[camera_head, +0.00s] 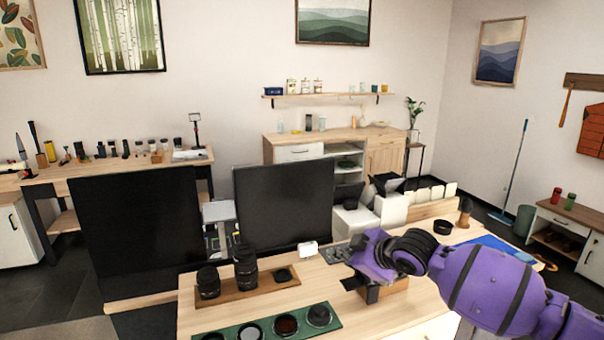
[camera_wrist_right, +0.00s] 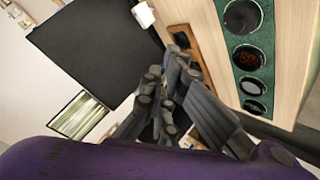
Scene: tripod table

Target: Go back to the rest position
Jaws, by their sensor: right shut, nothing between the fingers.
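My right arm is purple and comes in from the right in the head view. I cannot tell from these views how high the gripper is above the table. My left gripper is in neither view.
A wooden tray (camera_head: 228,296) with black lenses and a green tray (camera_head: 270,328) with several round filters lie left of the gripper. Two black panels (camera_head: 285,203) stand behind them. A black ring (camera_head: 443,227) and a blue mat (camera_head: 492,243) lie at the table's far right.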

